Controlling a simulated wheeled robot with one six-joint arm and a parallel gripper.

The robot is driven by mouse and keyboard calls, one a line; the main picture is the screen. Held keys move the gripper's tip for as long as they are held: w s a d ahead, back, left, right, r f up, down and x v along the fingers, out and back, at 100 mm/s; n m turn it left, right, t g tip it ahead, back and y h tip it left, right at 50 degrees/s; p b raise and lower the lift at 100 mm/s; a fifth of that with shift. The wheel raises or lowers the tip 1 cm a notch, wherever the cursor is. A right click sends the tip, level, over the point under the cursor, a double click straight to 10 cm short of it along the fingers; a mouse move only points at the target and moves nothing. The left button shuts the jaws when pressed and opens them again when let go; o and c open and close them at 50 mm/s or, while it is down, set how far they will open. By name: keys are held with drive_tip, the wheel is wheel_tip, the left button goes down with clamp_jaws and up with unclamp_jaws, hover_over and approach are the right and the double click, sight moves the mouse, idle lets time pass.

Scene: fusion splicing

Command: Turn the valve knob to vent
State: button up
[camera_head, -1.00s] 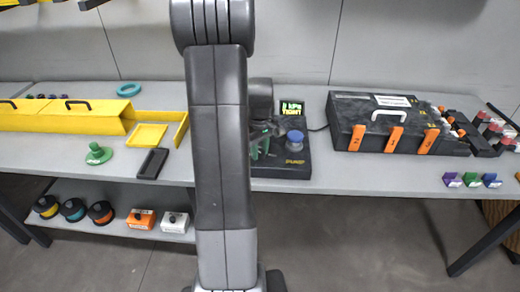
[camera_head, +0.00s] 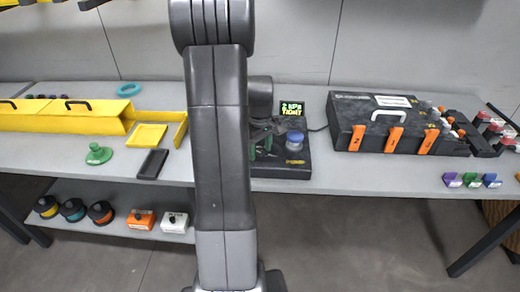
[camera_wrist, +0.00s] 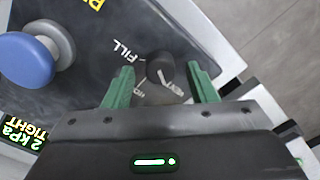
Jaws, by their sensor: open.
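The dark valve knob (camera_wrist: 160,68) sits on a black panel (camera_wrist: 90,70) in the wrist view, with white FILL, HOLD and VENT lettering around it. The exact direction it points is hard to tell. My gripper (camera_wrist: 161,78) is open, with one green finger on each side of the knob; I cannot tell if they touch it. In the head view my gripper (camera_head: 263,146) is over the black unit (camera_head: 285,171), partly behind my arm. The valve knob cannot be made out there. A small display (camera_head: 292,108) reads about 2 kPa TIGHT.
A blue knob (camera_wrist: 27,60) stands up from the same panel, beside my gripper. A black case with orange latches (camera_head: 385,125) is to the right. A yellow box (camera_head: 65,116) and green-handled piece (camera_head: 98,154) are left.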

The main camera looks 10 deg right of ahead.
sight(260, 153)
wheel_tip(260, 153, up, 13)
drive_tip(key=shift+r, duration=0.15)
idle(0.4)
wheel_tip(260, 153, down, 14)
drive_tip(key=shift+r, duration=0.1)
idle(0.4)
idle(0.4)
